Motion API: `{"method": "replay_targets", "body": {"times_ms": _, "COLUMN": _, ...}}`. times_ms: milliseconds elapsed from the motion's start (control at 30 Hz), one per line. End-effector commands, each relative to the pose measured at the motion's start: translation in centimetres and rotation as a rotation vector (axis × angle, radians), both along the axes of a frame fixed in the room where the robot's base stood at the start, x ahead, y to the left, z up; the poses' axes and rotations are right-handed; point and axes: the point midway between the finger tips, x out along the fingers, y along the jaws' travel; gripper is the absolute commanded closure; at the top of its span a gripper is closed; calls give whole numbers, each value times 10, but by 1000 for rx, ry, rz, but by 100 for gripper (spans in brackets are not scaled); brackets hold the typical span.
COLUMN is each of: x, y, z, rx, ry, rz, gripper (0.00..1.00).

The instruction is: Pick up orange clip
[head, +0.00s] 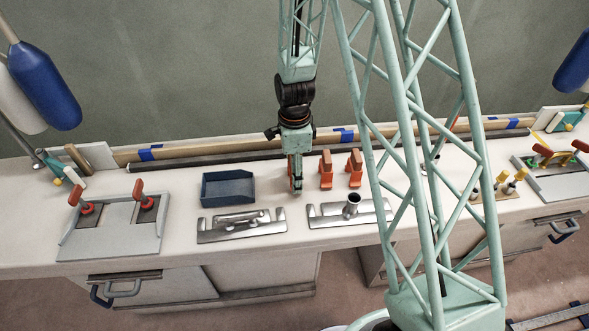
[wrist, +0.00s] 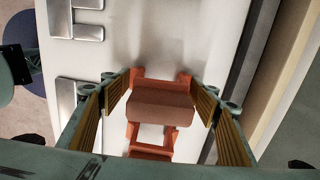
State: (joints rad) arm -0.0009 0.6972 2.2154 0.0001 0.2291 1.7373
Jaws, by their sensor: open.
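Two orange clips (head: 326,170) (head: 354,169) stand side by side on the white bench, right of my gripper (head: 295,180) in the head view. More orange shows at my gripper's fingers, where a clip is mostly hidden by them. In the wrist view, an orange clip (wrist: 160,105) with a brownish-red block-like top lies between the two spread fingers of my gripper (wrist: 164,90). The fingers are open on either side of it; I cannot tell whether they touch it. More orange parts (wrist: 150,151) show below it, partly cut off by my gripper body.
A blue open tray (head: 228,190) is left of my gripper. Metal plates (head: 242,229) (head: 330,217) lie at the bench front, one with an upright tube (head: 352,204). A grey fixture with red-handled clamps (head: 112,232) is at left. A dark rail (head: 215,157) runs behind.

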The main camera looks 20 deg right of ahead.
Motion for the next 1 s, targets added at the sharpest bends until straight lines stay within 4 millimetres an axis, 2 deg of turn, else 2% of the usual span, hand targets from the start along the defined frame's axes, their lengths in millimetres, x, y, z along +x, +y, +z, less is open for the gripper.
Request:
{"method": "replay_targets", "body": {"times_ms": 200, "x": 0, "y": 0, "z": 0, "rx": 0, "ry": 0, "rz": 0, "gripper": 46}}
{"method": "replay_targets", "body": {"times_ms": 500, "x": 0, "y": 0, "z": 0, "rx": 0, "ry": 0, "rz": 0, "gripper": 73}}
{"method": "replay_targets", "body": {"times_ms": 1000, "x": 0, "y": 0, "z": 7, "rx": 0, "ry": -1, "rz": 0, "gripper": 73}}
